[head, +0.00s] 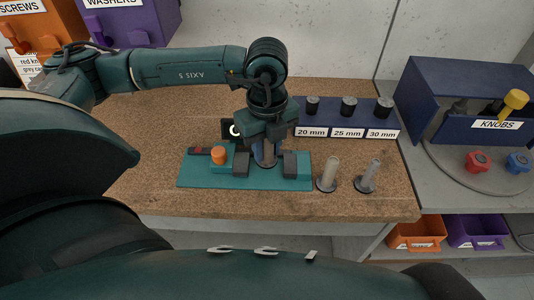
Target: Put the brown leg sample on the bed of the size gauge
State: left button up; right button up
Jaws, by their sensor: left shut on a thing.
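The size gauge is a teal plate (210,180) on the workbench, with an orange knob (218,155) at its left and a round dial (235,130) behind. My left gripper (265,163) points down over the middle of the gauge. It is shut on a leg sample (267,150), which looks like the brown one. The sample stands roughly upright, with a dark blue-grey foot low by the gauge. The gripper hides much of it, and I cannot tell whether it touches the bed. My right gripper is not in view.
A beige leg sample (328,172) and a grey one (369,176) stand right of the gauge. Behind is a dark blue rack (345,119) labelled 20, 25 and 30 mm with dark caps. A KNOBS box (460,88) is at the right.

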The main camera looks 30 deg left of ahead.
aim_at(267, 157)
pick_arm(q)
notch_tip(267, 157, down, 2)
jog(key=shift+f, duration=0.5)
